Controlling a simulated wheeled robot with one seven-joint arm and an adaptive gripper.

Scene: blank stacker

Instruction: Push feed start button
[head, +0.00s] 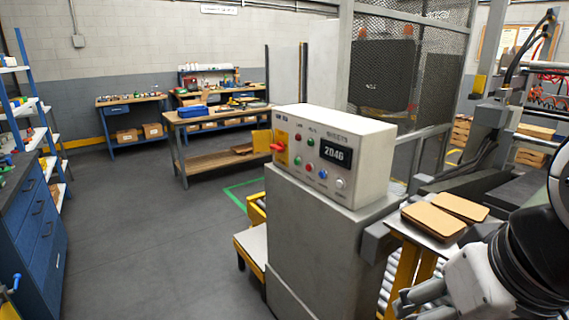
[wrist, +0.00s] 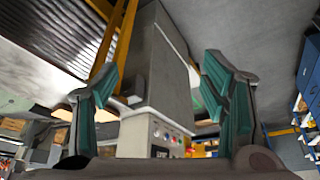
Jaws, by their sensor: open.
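A white control box (head: 335,140) sits on a grey pedestal (head: 320,225) in the middle of the head view. Its front has a dark display (head: 336,154), a red switch on a yellow plate (head: 278,147), a green button (head: 297,160), a red button (head: 310,167), a blue button (head: 323,173) and a pale knob (head: 341,183). Labels are too small to read, so I cannot tell which is feed start. My gripper (head: 418,299) is at the lower right, apart from the box. In the wrist view my gripper (wrist: 160,70) is open and empty, with the box (wrist: 135,132) beyond it, upside down.
Two brown boards (head: 434,221) lie on a stand right of the pedestal, close to my arm. Blue drawers (head: 38,225) are at the left. The floor (head: 150,230) left of the pedestal is clear.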

